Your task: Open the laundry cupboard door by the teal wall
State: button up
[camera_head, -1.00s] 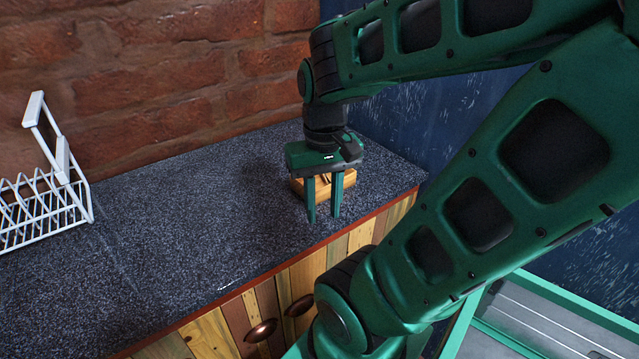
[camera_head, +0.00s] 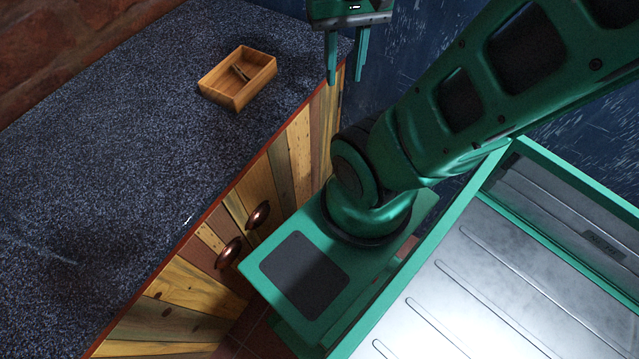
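The cupboard has striped wooden plank doors under a dark speckled counter. The door nearer the dark blue-teal wall (camera_head: 290,160) carries a round copper-coloured knob (camera_head: 258,214). The other door (camera_head: 180,290) has a similar knob (camera_head: 229,252). Both doors look shut. My gripper (camera_head: 345,80) is at the top of the view, near the counter's far right corner and the blue wall. Its two green fingers point down, apart, with nothing between them. It is well away from both knobs. My arm hides part of the wall side.
A small wooden box (camera_head: 228,98) with a dark thin item inside sits on the counter (camera_head: 120,130). The dark blue wall (camera_head: 400,40) closes off the far right. A brick wall (camera_head: 70,40) stands at the upper left. Reddish floor (camera_head: 262,335) shows below the doors.

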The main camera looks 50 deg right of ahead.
aim_at(298, 165)
jog(key=u, duration=0.5)
jog(key=k, duration=1.2)
jog(key=z, duration=0.65)
